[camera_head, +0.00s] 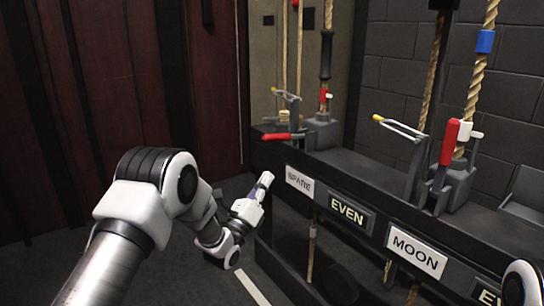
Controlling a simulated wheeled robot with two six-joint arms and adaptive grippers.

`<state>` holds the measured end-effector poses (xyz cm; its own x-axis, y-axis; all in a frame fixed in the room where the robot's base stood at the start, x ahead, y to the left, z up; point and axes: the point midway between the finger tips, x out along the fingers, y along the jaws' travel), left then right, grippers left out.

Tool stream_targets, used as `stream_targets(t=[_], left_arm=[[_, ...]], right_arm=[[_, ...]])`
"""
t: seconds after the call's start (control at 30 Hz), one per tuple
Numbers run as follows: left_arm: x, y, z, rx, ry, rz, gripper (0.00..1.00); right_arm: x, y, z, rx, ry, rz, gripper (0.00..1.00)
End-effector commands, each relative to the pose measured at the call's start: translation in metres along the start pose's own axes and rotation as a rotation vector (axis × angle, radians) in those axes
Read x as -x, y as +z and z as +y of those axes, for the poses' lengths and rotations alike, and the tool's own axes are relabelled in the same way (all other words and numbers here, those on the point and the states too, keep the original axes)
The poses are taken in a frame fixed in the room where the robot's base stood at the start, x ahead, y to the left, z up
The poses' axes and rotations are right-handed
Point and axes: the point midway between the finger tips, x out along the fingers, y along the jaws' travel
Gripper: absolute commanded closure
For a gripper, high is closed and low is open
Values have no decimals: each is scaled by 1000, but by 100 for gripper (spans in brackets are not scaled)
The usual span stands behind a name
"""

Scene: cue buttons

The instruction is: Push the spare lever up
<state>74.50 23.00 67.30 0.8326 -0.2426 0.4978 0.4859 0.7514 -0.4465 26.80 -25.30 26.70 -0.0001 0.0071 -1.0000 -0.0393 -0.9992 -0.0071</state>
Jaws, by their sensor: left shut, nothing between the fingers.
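The spare lever's red handle (277,136) lies about level, sticking out to the left from its grey rope-lock housing (318,132). It is above the white SPARE label (299,181) on the dark rail. My left gripper (266,180) is shut and empty. Its tip points up, below and slightly left of the red handle in the picture, with a visible gap between them. It is close to the left of the SPARE label; I cannot tell whether it touches the rail. My right gripper is out of view.
A second red lever (449,142) stands upright farther right. Yellow-tipped grey bars (400,128) stick out beside the ropes. The dark rail (360,172) carries the EVEN label (347,211) and MOON label (416,252). A dark red curtain (120,80) hangs at left.

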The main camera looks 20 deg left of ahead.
Motion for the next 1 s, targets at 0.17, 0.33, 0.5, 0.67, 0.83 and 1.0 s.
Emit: stream_targets(t=[0.17, 0.33, 0.5, 0.67, 0.83, 1.0], left_arm=[[-38, -3, 1, -1, -4, -3, 100], [-65, 14, 1, -1, -2, -5, 100], [-77, 27, 1, -1, 0, -2, 100], [-79, 29, 0, 0, 1, 0, 100], [-79, 29, 0, 0, 1, 0, 100], [-81, 31, -1, -4, 5, 10, 100]], right_arm=[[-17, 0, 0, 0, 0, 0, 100], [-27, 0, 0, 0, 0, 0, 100], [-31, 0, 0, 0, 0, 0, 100], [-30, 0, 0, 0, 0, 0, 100], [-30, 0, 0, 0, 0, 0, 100], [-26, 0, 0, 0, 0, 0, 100]])
